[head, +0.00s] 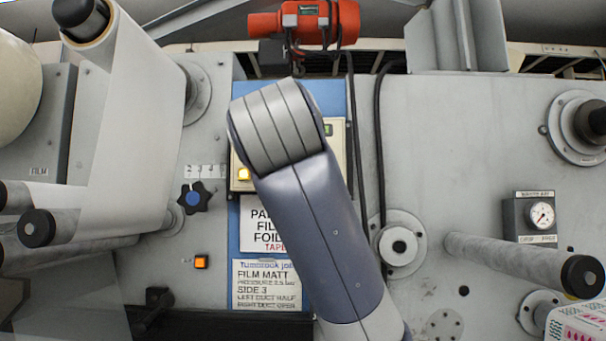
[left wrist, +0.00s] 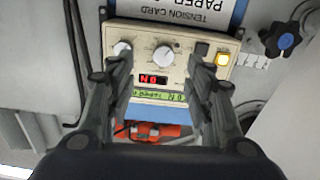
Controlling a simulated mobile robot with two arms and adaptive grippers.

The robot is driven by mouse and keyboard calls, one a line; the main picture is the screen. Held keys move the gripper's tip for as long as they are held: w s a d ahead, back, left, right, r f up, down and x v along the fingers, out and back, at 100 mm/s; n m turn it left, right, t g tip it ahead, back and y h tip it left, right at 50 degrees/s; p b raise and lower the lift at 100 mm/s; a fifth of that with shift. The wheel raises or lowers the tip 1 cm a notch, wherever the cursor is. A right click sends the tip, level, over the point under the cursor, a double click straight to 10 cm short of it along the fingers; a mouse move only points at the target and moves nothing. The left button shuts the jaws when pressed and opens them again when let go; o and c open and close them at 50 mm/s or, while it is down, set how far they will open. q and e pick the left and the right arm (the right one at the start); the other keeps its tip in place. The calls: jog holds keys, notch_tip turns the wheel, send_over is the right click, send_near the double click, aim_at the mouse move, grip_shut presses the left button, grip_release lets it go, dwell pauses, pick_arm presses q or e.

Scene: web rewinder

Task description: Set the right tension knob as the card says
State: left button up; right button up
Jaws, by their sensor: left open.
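The control panel (left wrist: 180,72) shows upside down in the left wrist view. It carries a larger pale knob (left wrist: 163,56) in the middle and a smaller pale knob (left wrist: 122,47) at picture left; their pointer settings are too small to read. My open left gripper (left wrist: 156,65) has its fingers spread before the panel, with nothing between them; the left finger overlaps the smaller knob's edge. The tension card (left wrist: 190,10) is partly cut off. In the head view it shows "FILM", "FOIL" and "TAPE" (head: 262,222). My arm hides most of the panel there. My right gripper is not in view.
The job card (head: 262,287) reads "FILM MATT", "SIDE 3". A lit yellow button (left wrist: 222,58) and a red display (left wrist: 153,79) are on the panel. A black-blue star knob (head: 194,197) is left of it, a roller (head: 520,262) juts out at right, a red hoist (head: 305,24) hangs above.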

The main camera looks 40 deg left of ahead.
pick_arm(q)
jog(key=p+x, duration=0.5)
jog(key=x, duration=0.3)
jog(key=shift+a+r, duration=0.2)
jog(key=shift+a, duration=0.25)
jog(key=shift+w, duration=0.15)
jog(key=c, duration=1.1)
jog(key=shift+o, duration=0.2)
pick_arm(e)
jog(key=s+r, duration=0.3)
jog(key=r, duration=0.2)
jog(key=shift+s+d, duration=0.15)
